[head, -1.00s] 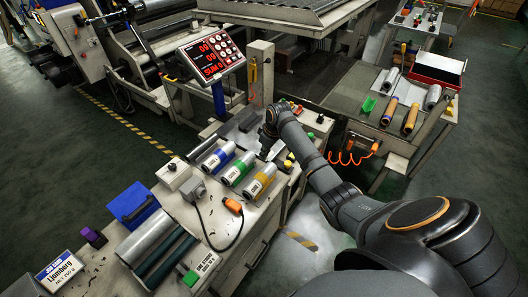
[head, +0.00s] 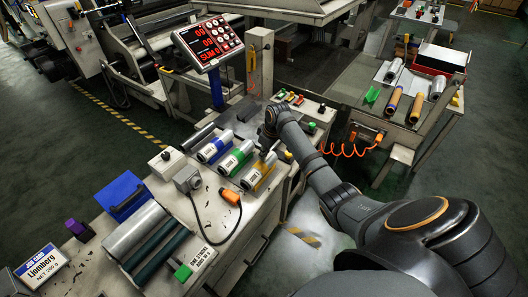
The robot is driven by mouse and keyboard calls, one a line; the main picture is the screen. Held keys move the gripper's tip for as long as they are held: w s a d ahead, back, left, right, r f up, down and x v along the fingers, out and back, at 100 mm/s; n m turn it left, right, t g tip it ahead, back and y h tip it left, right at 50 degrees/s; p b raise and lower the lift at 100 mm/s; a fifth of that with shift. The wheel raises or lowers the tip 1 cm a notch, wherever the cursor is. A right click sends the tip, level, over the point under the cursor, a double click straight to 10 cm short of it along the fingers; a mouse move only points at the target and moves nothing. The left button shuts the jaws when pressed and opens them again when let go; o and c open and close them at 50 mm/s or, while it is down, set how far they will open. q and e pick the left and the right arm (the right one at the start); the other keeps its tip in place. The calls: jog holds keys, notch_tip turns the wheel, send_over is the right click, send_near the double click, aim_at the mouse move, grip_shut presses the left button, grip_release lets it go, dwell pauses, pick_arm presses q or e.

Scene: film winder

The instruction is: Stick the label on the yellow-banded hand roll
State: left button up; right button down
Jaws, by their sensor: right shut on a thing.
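The yellow-banded hand roll (head: 259,173) lies on the bench, rightmost of three silver rolls with white printed ends. The green-banded roll (head: 235,159) and the blue-banded roll (head: 215,147) lie to its left. My right gripper (head: 269,142) is just beyond the far end of the yellow-banded roll, pointing down. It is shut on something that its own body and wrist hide. I cannot make out a loose label, nor tell whether the gripper touches the roll. My left gripper is not in view.
A blue box (head: 129,197), dark rollers (head: 160,250) and a job card (head: 42,265) are farther left. A display (head: 209,42) stands behind. A side table (head: 345,88) stands right.

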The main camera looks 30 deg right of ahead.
jog(key=shift+f, duration=0.45)
dwell(1.0)
jog(key=shift+s+f+p, duration=0.1)
jog(key=shift+p, duration=0.3)
dwell(1.1)
jog(key=c, duration=1.4)
grip_release()
jog(key=shift+r, duration=0.3)
jog(key=v, duration=1.1)
jog(key=shift+r, duration=0.2)
